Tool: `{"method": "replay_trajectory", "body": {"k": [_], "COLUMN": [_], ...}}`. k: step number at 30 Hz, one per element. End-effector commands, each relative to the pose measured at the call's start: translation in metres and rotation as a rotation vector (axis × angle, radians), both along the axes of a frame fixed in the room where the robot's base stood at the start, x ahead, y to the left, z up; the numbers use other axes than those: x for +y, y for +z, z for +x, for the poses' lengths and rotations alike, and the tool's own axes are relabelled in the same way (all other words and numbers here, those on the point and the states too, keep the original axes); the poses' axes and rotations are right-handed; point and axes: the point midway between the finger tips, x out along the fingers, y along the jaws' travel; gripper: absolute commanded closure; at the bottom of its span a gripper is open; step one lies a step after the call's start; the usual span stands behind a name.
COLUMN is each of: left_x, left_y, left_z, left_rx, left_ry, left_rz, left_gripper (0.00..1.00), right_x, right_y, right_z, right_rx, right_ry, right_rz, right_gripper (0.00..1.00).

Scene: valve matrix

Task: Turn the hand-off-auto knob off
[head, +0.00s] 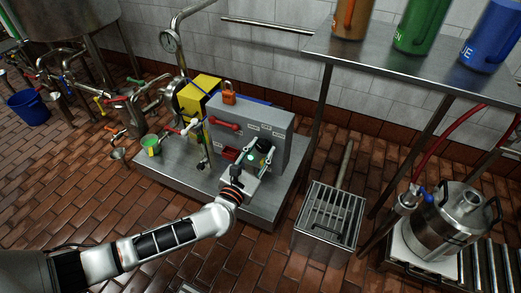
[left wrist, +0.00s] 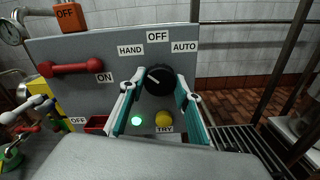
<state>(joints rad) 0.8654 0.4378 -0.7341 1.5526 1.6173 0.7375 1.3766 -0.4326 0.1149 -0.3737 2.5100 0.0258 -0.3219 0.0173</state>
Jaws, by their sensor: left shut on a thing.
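The hand-off-auto knob (left wrist: 160,78) is a round black knob on a grey control panel (head: 223,138). Labels HAND, OFF and AUTO stand in an arc above it. Its white pointer mark slants to the upper left, toward HAND. My left gripper (left wrist: 155,88) has its two teal-sided fingers on either side of the knob, shut on it. In the head view the left gripper (head: 258,160) reaches the panel's front and partly covers the knob. My right gripper is not in view.
A grated metal box (head: 329,215) stands to the right.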

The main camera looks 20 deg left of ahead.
Motion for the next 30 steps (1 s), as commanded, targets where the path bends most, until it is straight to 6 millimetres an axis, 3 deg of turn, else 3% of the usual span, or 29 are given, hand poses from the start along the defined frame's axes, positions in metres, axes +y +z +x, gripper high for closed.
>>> {"method": "replay_trajectory", "body": {"k": [13,20,30], "left_x": [0.0,0.0,0.0], "left_y": [0.007,0.006,0.004], "left_z": [0.002,0.002,0.001], "left_rx": [-0.016,-0.021,-0.027], "left_ry": [0.003,0.003,0.001], "left_rz": [0.286,0.492,0.731], "left_gripper": [0.89,0.89,0.89], "right_x": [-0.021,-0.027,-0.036], "right_y": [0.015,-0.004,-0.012], "right_z": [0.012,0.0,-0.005], "right_rx": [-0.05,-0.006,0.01], "right_ry": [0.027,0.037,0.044], "right_rz": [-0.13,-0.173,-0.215], "right_gripper": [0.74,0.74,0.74]}}
